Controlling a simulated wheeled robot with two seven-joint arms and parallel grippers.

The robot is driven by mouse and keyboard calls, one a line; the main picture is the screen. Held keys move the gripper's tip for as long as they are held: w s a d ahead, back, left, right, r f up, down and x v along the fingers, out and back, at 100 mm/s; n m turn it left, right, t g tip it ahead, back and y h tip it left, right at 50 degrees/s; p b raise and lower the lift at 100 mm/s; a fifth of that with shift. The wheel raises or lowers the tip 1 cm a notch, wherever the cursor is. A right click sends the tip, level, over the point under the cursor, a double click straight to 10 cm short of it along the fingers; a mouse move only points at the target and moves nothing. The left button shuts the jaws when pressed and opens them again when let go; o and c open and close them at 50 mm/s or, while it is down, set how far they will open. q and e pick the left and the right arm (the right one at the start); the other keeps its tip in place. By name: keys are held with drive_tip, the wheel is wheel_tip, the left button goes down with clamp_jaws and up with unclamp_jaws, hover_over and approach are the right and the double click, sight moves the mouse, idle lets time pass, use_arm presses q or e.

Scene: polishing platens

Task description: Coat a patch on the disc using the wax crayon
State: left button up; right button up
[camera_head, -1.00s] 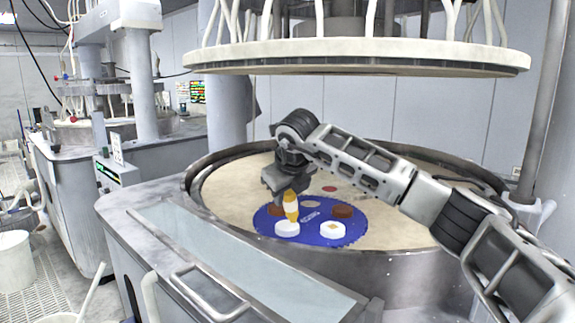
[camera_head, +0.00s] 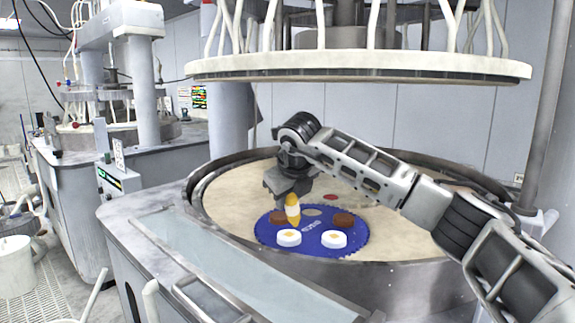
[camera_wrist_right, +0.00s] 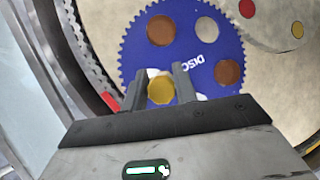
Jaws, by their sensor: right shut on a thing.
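My right gripper (camera_head: 289,193) is shut on the wax crayon (camera_head: 293,212), which is yellow-orange with a white band and points down. In the right wrist view the crayon's round end (camera_wrist_right: 160,89) sits between my two fingers (camera_wrist_right: 162,84). The blue toothed disc (camera_head: 264,241) lies flat on the beige platen below. The crayon's lower tip is just behind the left white puck (camera_head: 281,238); I cannot tell whether it touches anything. My left gripper is out of view.
The disc also carries brown round patches (camera_head: 344,220) and a pale one (camera_head: 312,211). A raised metal rim (camera_head: 215,215) surrounds the platen (camera_head: 400,235). A large upper plate (camera_head: 360,68) hangs above my arm.

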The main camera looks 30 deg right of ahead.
wheel_tip(320, 180, up, 2)
drive_tip(key=shift+s+a+r+p, duration=0.1)
drive_tip(key=shift+p, duration=0.25)
drive_tip(key=shift+r, duration=2.2)
